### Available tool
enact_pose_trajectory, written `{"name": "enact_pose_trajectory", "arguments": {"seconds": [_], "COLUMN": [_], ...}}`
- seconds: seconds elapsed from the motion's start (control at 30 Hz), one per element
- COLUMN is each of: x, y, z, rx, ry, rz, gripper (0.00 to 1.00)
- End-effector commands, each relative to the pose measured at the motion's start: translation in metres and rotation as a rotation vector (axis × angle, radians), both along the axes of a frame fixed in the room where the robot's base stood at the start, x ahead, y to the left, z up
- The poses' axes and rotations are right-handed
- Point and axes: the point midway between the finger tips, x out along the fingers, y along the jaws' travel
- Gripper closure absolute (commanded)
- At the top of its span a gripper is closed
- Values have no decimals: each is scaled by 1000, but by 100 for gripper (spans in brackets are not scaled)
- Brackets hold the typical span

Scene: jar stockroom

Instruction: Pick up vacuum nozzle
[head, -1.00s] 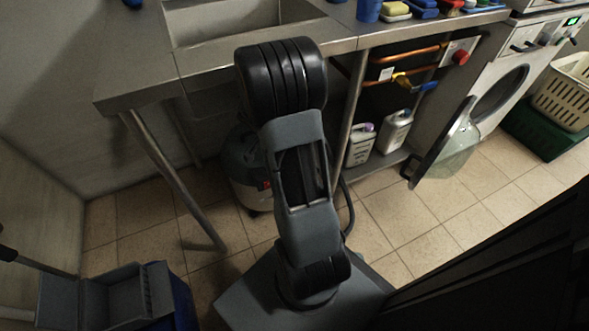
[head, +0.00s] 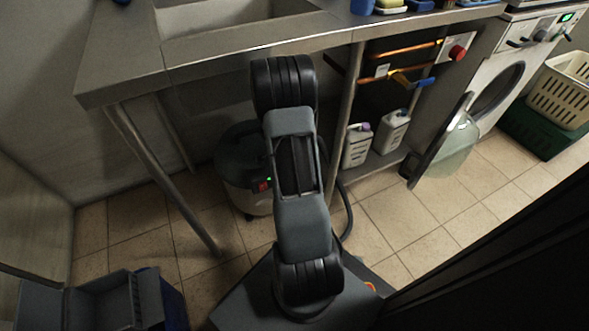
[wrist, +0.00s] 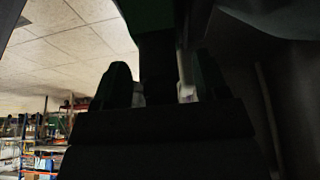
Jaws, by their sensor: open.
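No vacuum nozzle can be made out for sure. A grey canister vacuum (head: 238,200) with a red switch stands on the floor under the sink counter, partly behind my arm. Its dark hose (head: 348,215) curves down to the right of my arm; its end is hidden. In the head view my gripper is hidden by my arm. In the wrist view my gripper (wrist: 163,85) is open, its two dark fingers apart. A dark upright shape and a pale strip show between and beyond the fingers, too dim to identify.
The steel sink counter (head: 120,73) stands above the vacuum, with metal legs (head: 165,180) close by. Two jugs (head: 357,146) sit on a low shelf. A washing machine's open door (head: 447,145) juts out right. Tiled floor (head: 400,215) is partly free.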

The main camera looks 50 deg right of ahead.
Motion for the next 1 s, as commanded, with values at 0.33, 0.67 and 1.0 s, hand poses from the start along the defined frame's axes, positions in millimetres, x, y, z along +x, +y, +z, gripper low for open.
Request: {"name": "enact_pose_trajectory", "arguments": {"seconds": [0.33,0.67,1.0], "x": [-2,-2,-2], "y": [-5,-4,-4], "z": [-12,-12,-12], "rx": [0,1,0], "ry": [0,0,0], "rz": [0,1,1], "gripper": [34,66,89]}}
